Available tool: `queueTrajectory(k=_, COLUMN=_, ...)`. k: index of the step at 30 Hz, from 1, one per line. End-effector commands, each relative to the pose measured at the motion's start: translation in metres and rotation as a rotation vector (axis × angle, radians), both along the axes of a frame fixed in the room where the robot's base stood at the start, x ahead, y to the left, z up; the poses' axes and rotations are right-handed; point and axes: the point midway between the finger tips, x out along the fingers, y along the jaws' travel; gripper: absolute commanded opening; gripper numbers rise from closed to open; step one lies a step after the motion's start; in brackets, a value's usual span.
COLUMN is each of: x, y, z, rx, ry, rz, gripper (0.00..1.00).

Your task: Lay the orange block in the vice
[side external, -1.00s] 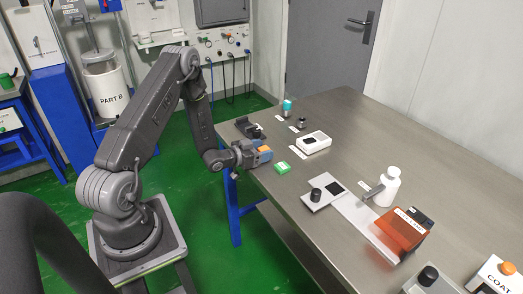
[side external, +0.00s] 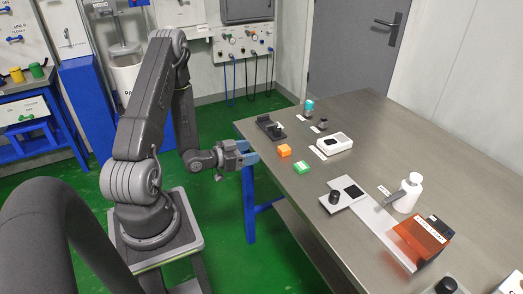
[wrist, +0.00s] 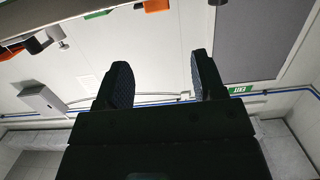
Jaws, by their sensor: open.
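The orange block (side external: 284,150) lies on the table near its left edge, beside a green block (side external: 301,167). My gripper (side external: 254,152) is open and empty at the table's edge, left of the orange block and apart from it. In the wrist view the two dark fingers (wrist: 160,78) stand wide apart with nothing between them. That view is upside down, and part of the orange block (wrist: 156,5) shows at its top edge. The dark vice (side external: 270,128) stands on the table behind the orange block. Its slot is too small to make out.
A white box (side external: 334,143) and small knobbed items (side external: 322,124) stand beyond the blocks.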

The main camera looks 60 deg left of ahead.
Motion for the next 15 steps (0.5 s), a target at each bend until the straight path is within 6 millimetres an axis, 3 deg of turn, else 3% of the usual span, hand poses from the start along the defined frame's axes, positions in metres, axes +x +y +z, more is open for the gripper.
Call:
queueTrajectory(k=3, x=-0.008, y=0.000, z=0.002, rx=0.001, ry=0.001, rz=0.001, gripper=0.63)
queueTrajectory(k=6, x=-0.005, y=0.000, z=0.006, rx=0.029, ry=0.030, rz=-0.006, gripper=0.63)
queueTrajectory(k=11, x=0.023, y=-0.001, z=0.026, rx=0.150, ry=0.178, rz=-0.012, gripper=0.63)
queueTrajectory(k=15, x=0.047, y=-0.009, z=0.060, rx=0.263, ry=0.339, rz=0.029, gripper=0.63)
